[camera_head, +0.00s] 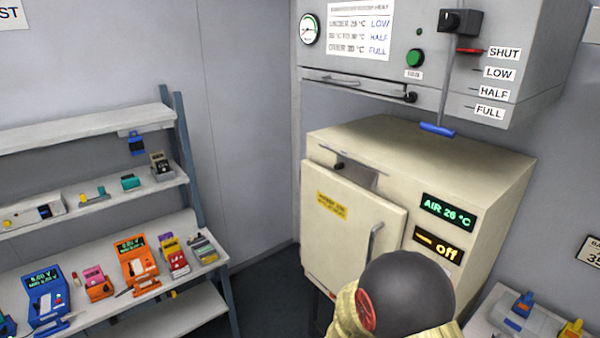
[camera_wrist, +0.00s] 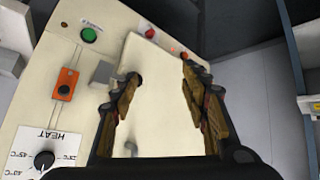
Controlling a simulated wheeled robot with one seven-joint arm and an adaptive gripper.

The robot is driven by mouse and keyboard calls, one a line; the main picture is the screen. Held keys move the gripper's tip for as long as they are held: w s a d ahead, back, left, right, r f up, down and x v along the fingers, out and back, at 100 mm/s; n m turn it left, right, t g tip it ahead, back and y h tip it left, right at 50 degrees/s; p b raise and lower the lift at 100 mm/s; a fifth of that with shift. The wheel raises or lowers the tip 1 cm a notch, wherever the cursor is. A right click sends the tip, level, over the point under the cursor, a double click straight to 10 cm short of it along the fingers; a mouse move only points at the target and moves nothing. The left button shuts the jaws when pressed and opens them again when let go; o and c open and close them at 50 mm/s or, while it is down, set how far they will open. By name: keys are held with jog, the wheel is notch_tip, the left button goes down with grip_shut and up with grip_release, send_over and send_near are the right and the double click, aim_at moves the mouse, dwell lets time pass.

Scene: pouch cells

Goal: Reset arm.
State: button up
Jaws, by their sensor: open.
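My gripper (camera_wrist: 160,72) shows in the wrist view with its two brown-padded fingers spread apart and nothing between them. Behind the fingers is a cream panel (camera_wrist: 105,60) with a paler flat face beside it. I cannot tell how far the fingers are from it. In the head view a dark rounded part of my arm and a tan sleeve show at the bottom, in front of the cream cabinet (camera_head: 470,170). My gripper is hidden in that view. The cabinet door (camera_head: 350,225) has a grey handle, and its displays read "AIR 26 °C" and "off".
A grey hood (camera_head: 430,60) with a lever and SHUT, LOW, HALF, FULL labels hangs above the cabinet. A shelf rack (camera_head: 80,135) with several coloured devices stands left. A bench (camera_head: 490,310) is at lower right. The wrist view shows a HEAT dial (camera_wrist: 44,160) and green button (camera_wrist: 89,35).

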jog(key=s+a+r+n+g+y+b, duration=0.1)
jog(key=s+a+r+g+y, duration=0.15)
jog(key=s+a+r, duration=0.35)
jog(key=s+a+r+g+y+b, duration=0.1)
jog(key=s+a+r+g+y, duration=0.15)
jog(key=s, duration=0.45)
jog(key=s+d+r+t+h+b, duration=0.1)
jog(key=s+d+r+b, duration=0.1)
jog(key=s+d+r, duration=0.4)
jog(key=s+d+r+t+b, duration=0.1)
jog(key=s+d+r+b, duration=0.2)
jog(key=s+d+r, duration=0.3)
jog(key=s+r, duration=0.5)
jog(key=r, duration=0.1)
jog(key=shift+d+r+h+b, duration=0.25)
jog(key=shift+d+h+b, duration=0.05)
jog(key=shift+h+b, duration=0.1)
